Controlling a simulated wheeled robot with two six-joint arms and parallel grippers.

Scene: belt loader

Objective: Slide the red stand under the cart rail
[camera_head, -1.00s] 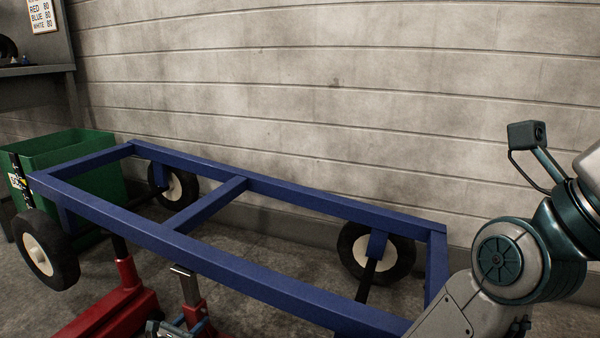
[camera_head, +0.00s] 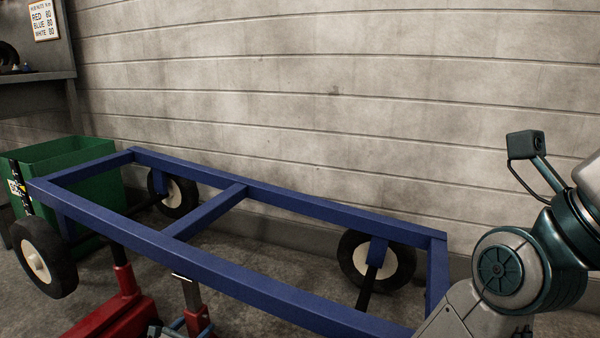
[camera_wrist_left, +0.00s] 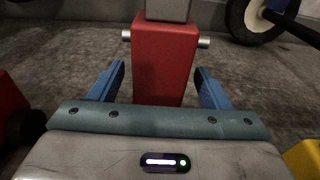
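The red stand (camera_head: 196,313) shows low in the head view, its grey post rising to a small top at the lower edge of the blue cart rail (camera_head: 205,268). I cannot tell whether the top is beneath the rail or just in front of it, or touches it. My left gripper (camera_head: 178,328) is low beside the stand, mostly cut off by the frame edge. In the left wrist view the blue fingers of the left gripper (camera_wrist_left: 160,78) stand apart on either side of the red stand (camera_wrist_left: 163,58), with a narrow gap at the left finger. My right gripper is out of view.
A red jack (camera_head: 122,296) with a dark post stands left of the stand, under the cart. Cart wheels (camera_head: 47,258) and (camera_head: 376,262) flank the frame. A green bin (camera_head: 70,150) is behind left, against a block wall (camera_head: 330,100). A yellow object (camera_wrist_left: 304,158) shows in the wrist view.

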